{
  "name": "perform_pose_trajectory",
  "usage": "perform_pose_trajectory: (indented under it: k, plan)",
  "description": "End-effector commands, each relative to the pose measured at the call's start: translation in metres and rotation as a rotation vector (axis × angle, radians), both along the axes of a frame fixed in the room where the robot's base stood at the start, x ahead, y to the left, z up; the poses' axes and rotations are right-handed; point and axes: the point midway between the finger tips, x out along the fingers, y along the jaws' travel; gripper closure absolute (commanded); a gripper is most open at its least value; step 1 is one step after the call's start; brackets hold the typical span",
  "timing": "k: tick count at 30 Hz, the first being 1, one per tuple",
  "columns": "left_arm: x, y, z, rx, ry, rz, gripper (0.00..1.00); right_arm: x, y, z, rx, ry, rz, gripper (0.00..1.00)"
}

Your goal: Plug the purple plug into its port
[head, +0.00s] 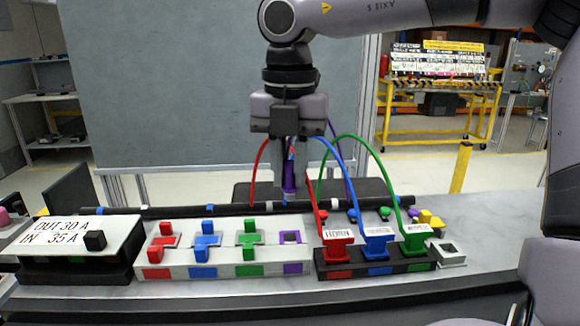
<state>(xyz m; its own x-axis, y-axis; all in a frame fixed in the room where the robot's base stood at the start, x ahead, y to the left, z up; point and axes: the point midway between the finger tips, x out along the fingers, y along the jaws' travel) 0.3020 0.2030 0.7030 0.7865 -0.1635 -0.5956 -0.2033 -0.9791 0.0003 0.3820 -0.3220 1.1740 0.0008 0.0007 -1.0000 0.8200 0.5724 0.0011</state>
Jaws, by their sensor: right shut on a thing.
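My right gripper (288,188) points down above the back of the bench, shut on the purple plug (289,183). The fingers hide much of the plug. It is held in the air, apart from the blocks in front of it. A purple-edged port (291,237) is at the right end of the long white block (217,254); it looks empty, with a purple patch below it on the block's front. The gripper is above and behind this port. A purple cable (347,180) runs behind the gripper. My left gripper is not in view.
Red (166,229), blue (207,226) and green (249,226) pieces stand in the white block. A black block (375,271) holds labelled plugs with arching cables. A small white socket piece (447,252) stands right of it. A black bar (150,212) runs behind.

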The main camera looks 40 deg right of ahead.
Motion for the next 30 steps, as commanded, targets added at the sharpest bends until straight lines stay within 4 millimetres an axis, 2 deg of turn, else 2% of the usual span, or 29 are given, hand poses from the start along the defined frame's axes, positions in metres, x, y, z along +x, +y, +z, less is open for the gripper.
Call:
perform_pose_trajectory:
  k: [18, 30]
  plan:
    - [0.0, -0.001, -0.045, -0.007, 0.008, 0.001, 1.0, 0.0, 0.0, -0.053, 0.0, 0.0, -0.001, 1.0]
    - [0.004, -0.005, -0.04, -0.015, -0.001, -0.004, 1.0, 0.0, 0.0, -0.058, 0.0, 0.0, -0.001, 1.0]
